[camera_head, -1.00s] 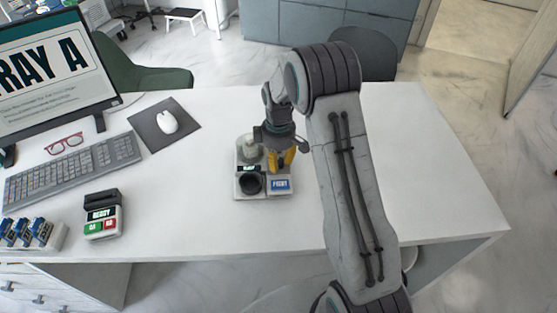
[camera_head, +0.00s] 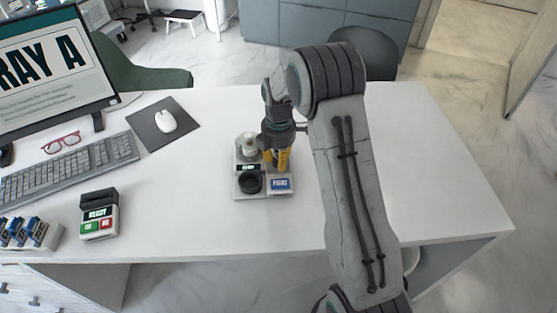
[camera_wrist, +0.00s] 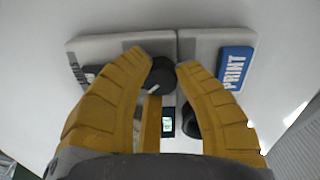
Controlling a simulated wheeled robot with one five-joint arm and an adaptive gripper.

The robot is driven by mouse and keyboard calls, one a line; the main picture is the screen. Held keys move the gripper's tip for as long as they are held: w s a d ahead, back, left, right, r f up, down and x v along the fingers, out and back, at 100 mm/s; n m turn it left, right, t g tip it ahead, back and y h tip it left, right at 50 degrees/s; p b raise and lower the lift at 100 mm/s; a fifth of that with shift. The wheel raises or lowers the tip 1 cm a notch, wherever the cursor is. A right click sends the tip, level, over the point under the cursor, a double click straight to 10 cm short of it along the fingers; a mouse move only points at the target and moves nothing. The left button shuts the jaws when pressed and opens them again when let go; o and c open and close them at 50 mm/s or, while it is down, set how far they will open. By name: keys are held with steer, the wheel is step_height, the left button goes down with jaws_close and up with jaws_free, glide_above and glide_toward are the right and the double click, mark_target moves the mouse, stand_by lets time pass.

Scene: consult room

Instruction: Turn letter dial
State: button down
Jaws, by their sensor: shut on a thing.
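The letter device (camera_head: 263,196) is a pale box on the desk, left of my arm in the head view. Its dark round dial (camera_wrist: 161,73) shows in the wrist view between my yellow fingertips. In the wrist view the gripper (camera_wrist: 162,70) has a fingertip on each side of the dial. A blue PRINT button (camera_head: 280,183), a dark round opening or knob (camera_head: 249,183) and a small display (camera_head: 247,167) are on the device. In the head view the dial is hidden behind the fingers.
A white rounded part (camera_head: 247,144) stands at the device's back left. A card terminal (camera_head: 99,214) marked READY, a keyboard (camera_head: 80,164), a mouse (camera_head: 165,121) and a monitor (camera_head: 48,75) lie to the left. The desk (camera_head: 190,205) around the device is clear.

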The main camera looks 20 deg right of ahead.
steer(key=shift+s+f+n, duration=0.1)
steer(key=shift+f+n, duration=0.05)
steer(key=shift+n, duration=0.75)
steer(key=c, duration=0.9)
jaws_free()
step_height(320, 180, up, 12)
steer(key=shift+r, duration=0.1)
stand_by(0.3)
